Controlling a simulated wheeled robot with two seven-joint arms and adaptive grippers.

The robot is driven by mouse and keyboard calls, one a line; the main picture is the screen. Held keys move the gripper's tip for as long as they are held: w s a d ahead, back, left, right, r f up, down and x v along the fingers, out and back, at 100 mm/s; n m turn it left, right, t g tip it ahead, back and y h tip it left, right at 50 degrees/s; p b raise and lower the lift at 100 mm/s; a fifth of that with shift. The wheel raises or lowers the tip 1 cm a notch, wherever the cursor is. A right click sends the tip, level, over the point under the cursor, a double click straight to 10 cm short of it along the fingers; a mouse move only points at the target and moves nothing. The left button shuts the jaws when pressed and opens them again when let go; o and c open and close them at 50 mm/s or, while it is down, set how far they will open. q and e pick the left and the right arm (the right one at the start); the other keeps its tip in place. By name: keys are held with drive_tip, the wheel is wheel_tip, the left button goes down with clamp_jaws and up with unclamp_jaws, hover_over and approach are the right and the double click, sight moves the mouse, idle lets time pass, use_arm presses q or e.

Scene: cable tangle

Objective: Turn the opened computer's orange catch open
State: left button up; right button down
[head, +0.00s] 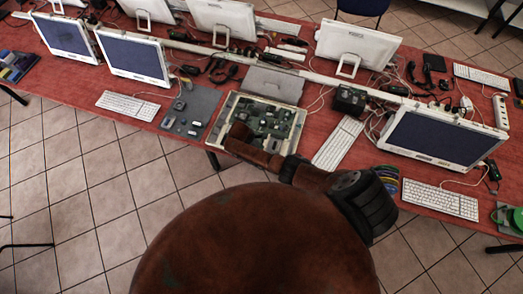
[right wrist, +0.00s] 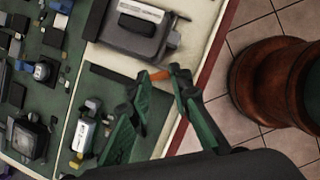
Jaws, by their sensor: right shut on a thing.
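The opened computer (head: 292,127) lies on the red table with its green boards and pale case rim facing up. My right arm reaches over it from the right in the head view, and the right gripper (head: 237,137) is at its near-left part. In the right wrist view, the right gripper's green fingers (right wrist: 158,78) close around the small orange catch (right wrist: 157,75), near the pale rim of the case (right wrist: 198,65). Only a short orange piece shows between the fingertips; the rest is hidden. The left gripper is in neither view.
A white keyboard (head: 338,143) and a dark box (head: 349,99) are to the right. Monitors and cables crowd the table (head: 75,77).

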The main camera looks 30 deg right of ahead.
drive_tip(key=m, duration=0.2)
drive_tip(key=m+g+b, duration=0.1)
drive_tip(key=shift+w+d+m+g, duration=0.1)
drive_tip(key=shift+w+m+g, duration=0.1)
drive_tip(key=shift+m+g, duration=0.15)
drive_tip(key=shift+d+m+g+y+b, duration=0.15)
drive_tip(key=shift+m+g+y+b, duration=0.4)
drive_tip(key=shift+m, duration=1.1)
drive_tip(key=c, duration=2)
unclamp_jaws()
drive_tip(key=shift+c, duration=0.2)
drive_tip(key=v, duration=1.2)
